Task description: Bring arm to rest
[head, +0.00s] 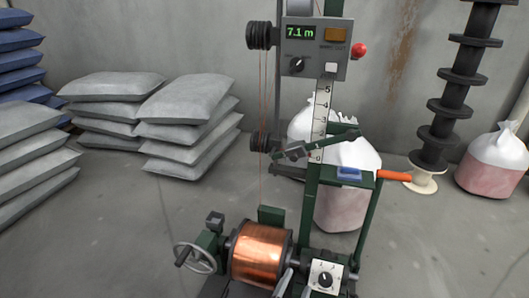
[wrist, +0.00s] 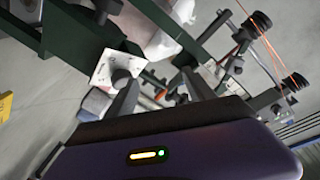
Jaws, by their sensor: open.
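My gripper (wrist: 163,90) is open in the wrist view, with two dark fingers reaching out from its purple body and nothing seen between them. A white dial plate (wrist: 103,68) with a dark knob lies ahead of the left finger; I cannot tell whether they touch. In the head view the same dial plate (head: 318,267) is at bottom centre, on the green winding machine (head: 312,200). Two slim grey pieces just left of it look like my fingertips. The copper spool (head: 262,252) sits left of them. The rest of my arm is out of the head view.
The machine's column carries a control box (head: 315,48) reading 7.1 m. An orange-handled lever (head: 394,176) sticks out right, and a handwheel (head: 194,258) left. Grey sacks (head: 190,110), white bags (head: 497,160) and a dark ribbed post (head: 460,85) stand behind. Floor at lower right is clear.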

